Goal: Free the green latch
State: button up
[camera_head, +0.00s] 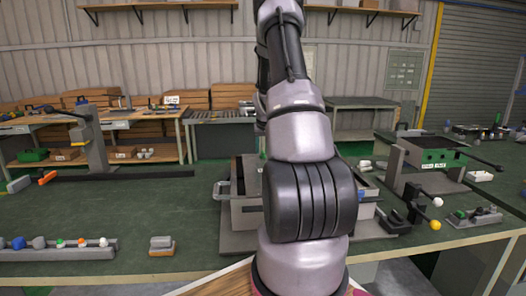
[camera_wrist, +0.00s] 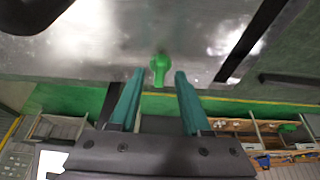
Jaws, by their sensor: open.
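The green latch (camera_wrist: 159,66) shows in the wrist view as a small green knob with a short stem on a shiny grey metal surface (camera_wrist: 100,45). My gripper (camera_wrist: 159,75) has two teal fingers set apart on either side of the latch's lower end, with nothing visible held between them. I cannot tell whether either finger touches the latch. In the head view my arm hides most of the grey box-like fixture (camera_head: 245,215) at the middle of the green table (camera_head: 110,210). My gripper is hidden in that view.
A grey stand (camera_head: 95,140) with a long arm is at the left. A rack with coloured knobs (camera_head: 60,250) lies front left, beside a small block (camera_head: 161,246). A green-fronted fixture (camera_head: 440,158) and levers with yellow and white balls (camera_head: 435,225) stand right.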

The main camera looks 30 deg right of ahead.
jog(key=shift+w+f, duration=0.15)
jog(key=shift+f, duration=0.3)
jog(key=shift+c, duration=0.3)
grip_shut()
